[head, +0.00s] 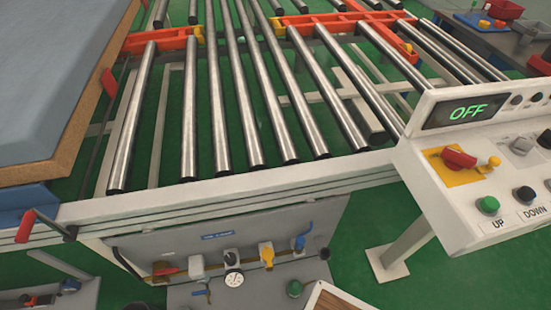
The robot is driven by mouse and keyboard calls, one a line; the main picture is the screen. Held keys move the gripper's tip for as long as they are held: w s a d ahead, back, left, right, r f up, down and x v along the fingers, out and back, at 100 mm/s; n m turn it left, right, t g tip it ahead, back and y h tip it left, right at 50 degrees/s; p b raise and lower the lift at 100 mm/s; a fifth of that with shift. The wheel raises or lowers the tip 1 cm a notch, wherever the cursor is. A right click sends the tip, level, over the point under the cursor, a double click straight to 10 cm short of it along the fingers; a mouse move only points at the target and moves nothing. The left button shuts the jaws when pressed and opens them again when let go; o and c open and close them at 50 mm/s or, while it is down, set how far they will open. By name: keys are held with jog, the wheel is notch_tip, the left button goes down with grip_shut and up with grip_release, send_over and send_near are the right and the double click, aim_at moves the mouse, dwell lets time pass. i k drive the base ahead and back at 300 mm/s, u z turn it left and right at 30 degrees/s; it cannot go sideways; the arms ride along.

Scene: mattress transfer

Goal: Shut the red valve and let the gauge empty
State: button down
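A small red valve handle (165,268) sits at the left end of a brass pipe on the grey panel below the roller conveyor. The round white gauge (233,279) hangs on the same pipe, right of the red handle. Its needle is too small to read. A white fitting (197,267), a yellow fitting (267,254) and a blue handle (303,240) are also along this pipe. A small blue tap (202,293) hangs below it. I cannot tell whether the red valve is open or shut. My gripper is not in view.
The control console (480,150) at the right has an OFF display (468,112), a red rotary switch (458,158) and UP/DOWN buttons. A red crank (27,226) juts out at the left. The mattress (50,70) is at upper left. Green floor shows below the conveyor's right.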

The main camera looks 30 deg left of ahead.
aim_at(157, 273)
jog(key=u, duration=1.7)
jog(key=k, duration=1.3)
jog(key=u, duration=0.75)
jog(key=i, duration=1.35)
jog(key=z, duration=0.45)
